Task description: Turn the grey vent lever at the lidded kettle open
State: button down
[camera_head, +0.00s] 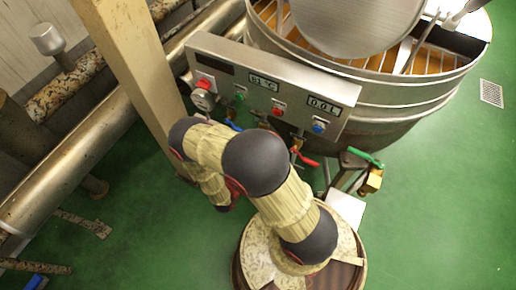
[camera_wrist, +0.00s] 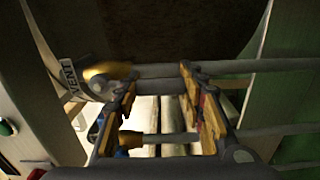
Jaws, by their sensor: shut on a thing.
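In the wrist view, a VENT label (camera_wrist: 69,76) is at the left, beside a brass valve body (camera_wrist: 107,70). The grey vent lever (camera_wrist: 156,71) runs right from the valve, across the space at my fingertips. My gripper (camera_wrist: 158,98) is closed on the lever, one worn yellow-padded finger on each side of the picture. A second grey bar with a brass end lies lower, between the fingers. The exact contact is hard to see in the dark. In the head view the steel kettle (camera_head: 385,110) with its lid (camera_head: 352,22) stands at top right; my arm hides the gripper and lever.
A control panel (camera_head: 272,82) with gauges and coloured buttons is on the kettle's near side. A red-handled valve (camera_head: 304,158) and a green-handled valve (camera_head: 366,158) stick out below it. A beige post (camera_head: 135,75) and pipes (camera_head: 75,165) stand left.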

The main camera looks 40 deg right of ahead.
dwell(0.3)
jog(key=c, duration=1.1)
grip_release()
jog(key=shift+c, duration=0.2)
jog(key=shift+o, duration=0.3)
jog(key=v, duration=1.2)
jog(key=shift+f, duration=0.1)
